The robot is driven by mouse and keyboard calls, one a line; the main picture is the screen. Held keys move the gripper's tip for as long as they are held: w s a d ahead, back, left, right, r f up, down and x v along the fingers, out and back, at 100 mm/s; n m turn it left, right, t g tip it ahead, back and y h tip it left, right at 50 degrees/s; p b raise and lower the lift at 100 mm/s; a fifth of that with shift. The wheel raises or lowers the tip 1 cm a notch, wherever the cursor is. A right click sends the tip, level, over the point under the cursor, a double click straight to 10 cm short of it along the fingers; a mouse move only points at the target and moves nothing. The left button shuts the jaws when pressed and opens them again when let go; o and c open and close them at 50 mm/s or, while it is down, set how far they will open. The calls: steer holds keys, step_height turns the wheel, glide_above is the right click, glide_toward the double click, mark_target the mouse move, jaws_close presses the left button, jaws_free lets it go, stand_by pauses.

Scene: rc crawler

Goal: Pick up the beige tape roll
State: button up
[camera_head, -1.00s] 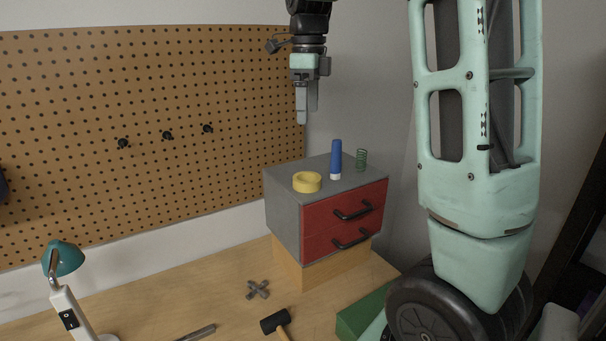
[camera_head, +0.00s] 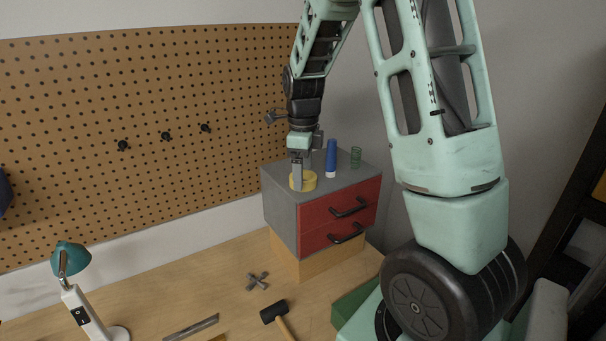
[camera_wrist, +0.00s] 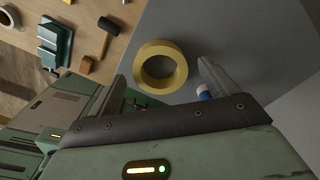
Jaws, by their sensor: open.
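The beige tape roll (camera_head: 309,180), yellowish in the picture, lies flat on top of the grey drawer cabinet (camera_head: 278,190). My gripper (camera_head: 299,184) points down at it, with a finger in front of the roll's left part in the head view. In the wrist view the tape roll (camera_wrist: 160,67) shows its open hole, and my open gripper (camera_wrist: 160,82) has one finger on each side of it. The fingers look apart from the roll. Whether the fingertips are down at its height is hard to tell.
The cabinet has red drawers (camera_head: 340,215). A hammer (camera_head: 273,312), a grey cross-shaped part (camera_head: 257,281) and a lamp (camera_head: 72,262) are on the workbench. A pegboard (camera_head: 140,140) is behind.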

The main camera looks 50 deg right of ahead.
steer(key=shift+f, duration=0.65)
steer(key=c, duration=1.1)
steer(key=shift+o, duration=0.2)
steer(key=shift+r, duration=0.1)
